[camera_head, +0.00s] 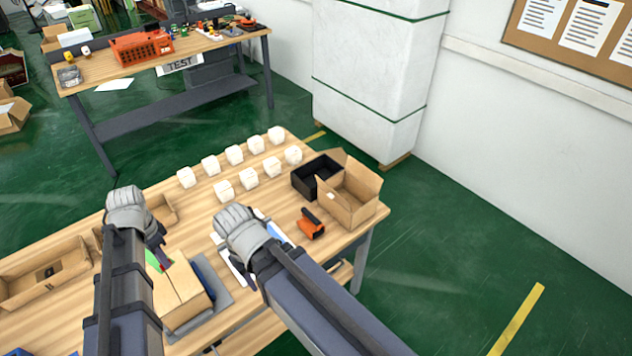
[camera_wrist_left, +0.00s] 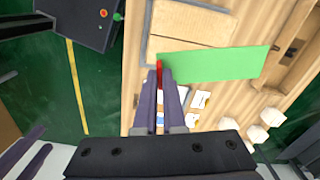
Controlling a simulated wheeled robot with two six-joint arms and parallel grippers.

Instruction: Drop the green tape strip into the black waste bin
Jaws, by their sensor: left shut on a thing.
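The green tape strip (camera_wrist_left: 215,60) is long and flat in the left wrist view, with one end at the fingertips of my left gripper (camera_wrist_left: 163,75). My left gripper (camera_head: 160,255) is shut on that strip, over the cardboard box at the near left of the table. Part of the strip (camera_head: 153,262) shows beside the fingers in the head view. A black open-topped bin (camera_head: 308,181) stands at the table's far right, well apart from both grippers. My right gripper (camera_head: 240,284) hangs near the middle front of the table, and its fingers are mostly hidden by its own arm.
A cardboard box (camera_head: 178,298) lies on a grey mat below the left gripper. An open cardboard box (camera_head: 355,207) stands against the black bin. An orange tape dispenser (camera_head: 311,226) is in front of them. Several white cubes (camera_head: 224,190) stand in two rows along the back.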

